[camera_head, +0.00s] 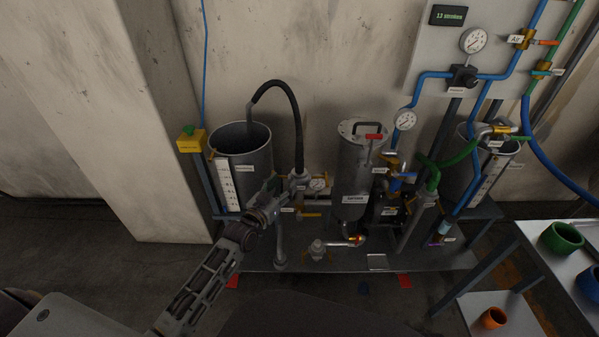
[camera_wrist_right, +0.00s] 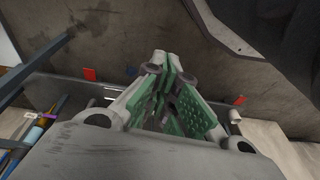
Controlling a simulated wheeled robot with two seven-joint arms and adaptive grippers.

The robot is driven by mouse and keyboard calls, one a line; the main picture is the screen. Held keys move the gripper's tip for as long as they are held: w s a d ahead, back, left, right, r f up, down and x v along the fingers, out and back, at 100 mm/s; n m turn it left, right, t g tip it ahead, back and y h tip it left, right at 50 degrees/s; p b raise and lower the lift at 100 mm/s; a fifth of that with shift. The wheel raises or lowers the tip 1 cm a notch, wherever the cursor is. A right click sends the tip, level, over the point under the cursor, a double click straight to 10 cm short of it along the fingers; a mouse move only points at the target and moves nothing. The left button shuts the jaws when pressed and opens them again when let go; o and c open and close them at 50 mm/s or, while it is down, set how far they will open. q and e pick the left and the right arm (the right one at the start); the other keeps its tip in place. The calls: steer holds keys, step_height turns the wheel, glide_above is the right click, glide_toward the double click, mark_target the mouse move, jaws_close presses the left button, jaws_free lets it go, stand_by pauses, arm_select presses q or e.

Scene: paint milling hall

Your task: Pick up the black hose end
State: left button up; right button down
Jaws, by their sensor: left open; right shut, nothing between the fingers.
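A black hose (camera_head: 297,125) arches out of the open grey tank (camera_head: 265,150) on the left and comes down to a pale fitting beside a small gauge. One end goes down inside the tank, where its tip is hidden. My left gripper (camera_head: 270,190) is in front of the tank's lower right side, just left of the hose's lower end. It is open, with no hose visible between its fingers; I cannot tell whether it touches anything. My right gripper (camera_wrist_right: 165,62) shows in the right wrist view, shut and empty, its green-padded fingers converging above the floor.
A closed grey filter vessel (camera_head: 352,185) stands right of the hose, among valves and pipes. A yellow box (camera_head: 190,141) is at the tank's left. A side table (camera_head: 535,255) with coloured cups is at right. Red floor marks (camera_head: 405,281) lie before the skid.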

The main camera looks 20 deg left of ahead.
mark_target(297, 168)
arm_select(q)
steer(key=shift+w+d+b, duration=0.2)
steer(key=shift+w, duration=0.8)
steer(key=shift+w+d+b, duration=0.15)
steer(key=shift+w+b, duration=0.1)
steer(key=shift+w, duration=0.75)
steer(key=shift+w+d+b, duration=0.2)
steer(key=shift+w, duration=0.8)
steer(key=shift+w+d, duration=0.1)
steer(key=shift+w, duration=0.2)
arm_select(e)
steer(key=shift+w+a+r, duration=0.15)
steer(key=shift+r, duration=0.45)
steer(key=shift+w+a+r, duration=0.1)
steer(key=shift+r, duration=0.45)
arm_select(q)
steer(key=shift+w, duration=0.15)
arm_select(e)
steer(key=shift+f, duration=0.2)
